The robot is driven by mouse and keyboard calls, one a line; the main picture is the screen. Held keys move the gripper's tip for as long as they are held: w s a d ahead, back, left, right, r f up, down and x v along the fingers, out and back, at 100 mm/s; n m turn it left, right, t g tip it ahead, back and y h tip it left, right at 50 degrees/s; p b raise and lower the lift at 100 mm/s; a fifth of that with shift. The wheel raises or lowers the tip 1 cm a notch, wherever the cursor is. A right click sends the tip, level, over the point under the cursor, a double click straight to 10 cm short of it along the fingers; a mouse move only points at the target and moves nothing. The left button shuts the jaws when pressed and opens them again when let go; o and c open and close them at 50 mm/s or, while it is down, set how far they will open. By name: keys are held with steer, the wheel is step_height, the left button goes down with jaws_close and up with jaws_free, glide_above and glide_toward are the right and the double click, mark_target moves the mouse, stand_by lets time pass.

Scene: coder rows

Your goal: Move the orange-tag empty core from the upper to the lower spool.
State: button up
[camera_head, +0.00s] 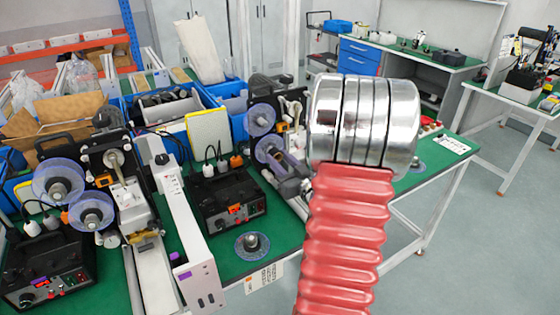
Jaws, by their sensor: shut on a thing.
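My arm's red bellows and silver wrist fill the right middle of the head view. My gripper (286,168) shows as a small dark shape left of the wrist, at the lower spool of the right coder. It is shut on the empty core, whose outline is hard to make out there. On that coder, a translucent blue-violet reel disc (261,117) is at the upper spool. Another disc (268,149) is at the lower spool, close beside my gripper. A small orange tag (281,127) shows on the coder's dark plate. The fingertips are too small to see clearly.
A second coder with two discs (58,182) stands at the left. A black control box (228,194) and a loose disc with a hub (252,245) lie on the green bench. Blue bins (228,90) and a yellow-edged panel (208,138) stand behind. The aisle at right is clear.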

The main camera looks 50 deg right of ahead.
steer(key=shift+x, duration=1.15)
stand_by(0.4)
steer(key=o, duration=1.1)
steer(key=shift+s, duration=0.15)
steer(key=v, duration=1.3)
steer(key=shift+s+a, duration=0.1)
steer(key=shift+s, duration=0.15)
steer(key=shift+s, duration=0.1)
